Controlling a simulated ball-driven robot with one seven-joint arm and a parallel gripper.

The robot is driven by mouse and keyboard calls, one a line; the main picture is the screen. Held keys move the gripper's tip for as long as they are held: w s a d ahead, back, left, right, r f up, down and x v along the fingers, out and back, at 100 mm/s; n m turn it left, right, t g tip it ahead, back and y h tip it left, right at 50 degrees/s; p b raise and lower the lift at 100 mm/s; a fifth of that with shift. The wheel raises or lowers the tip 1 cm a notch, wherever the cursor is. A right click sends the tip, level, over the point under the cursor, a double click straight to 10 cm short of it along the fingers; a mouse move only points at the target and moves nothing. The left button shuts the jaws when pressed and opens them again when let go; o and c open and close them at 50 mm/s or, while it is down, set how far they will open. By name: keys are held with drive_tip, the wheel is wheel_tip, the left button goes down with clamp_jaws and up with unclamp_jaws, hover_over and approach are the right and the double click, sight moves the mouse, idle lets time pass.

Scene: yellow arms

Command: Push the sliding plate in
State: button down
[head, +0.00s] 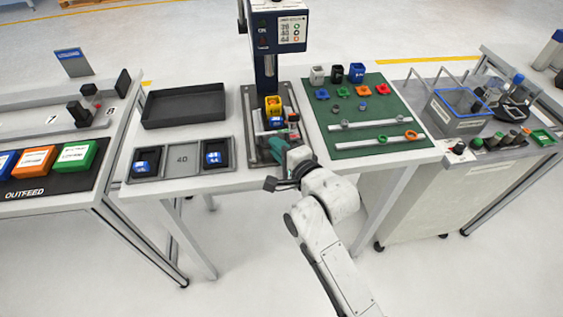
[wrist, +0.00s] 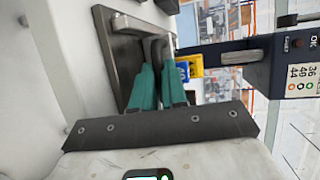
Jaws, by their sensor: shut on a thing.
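The press (head: 277,50) stands at the middle back of the white table, with its column above a grey metal base. The sliding plate (head: 256,151) lies low at the front of that base; its metal also shows in the wrist view (wrist: 122,50). A blue block with a yellow block (head: 273,104) on it stands under the press head. My gripper (head: 280,146), with teal fingers, is at the plate's front, right of its middle. In the wrist view the fingers (wrist: 160,75) are closed around a grey bar that looks like the plate's handle. The exact contact is partly hidden.
A black tray (head: 184,106) and a grey holder (head: 181,160) with two blue blocks stand left of the press. A green mat (head: 372,100) with coloured parts and two rails lies to the right. Small items stand close beside my fingers. The floor in front is clear.

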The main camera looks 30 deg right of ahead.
drive_tip(key=shift+w+d+f, duration=0.1)
drive_tip(key=shift+w+d, duration=0.05)
drive_tip(key=shift+w, duration=0.35)
drive_tip(key=shift+w+d, duration=0.15)
drive_tip(key=shift+w, duration=0.3)
drive_tip(key=c, duration=1.2)
unclamp_jaws()
drive_tip(key=shift+o, duration=0.2)
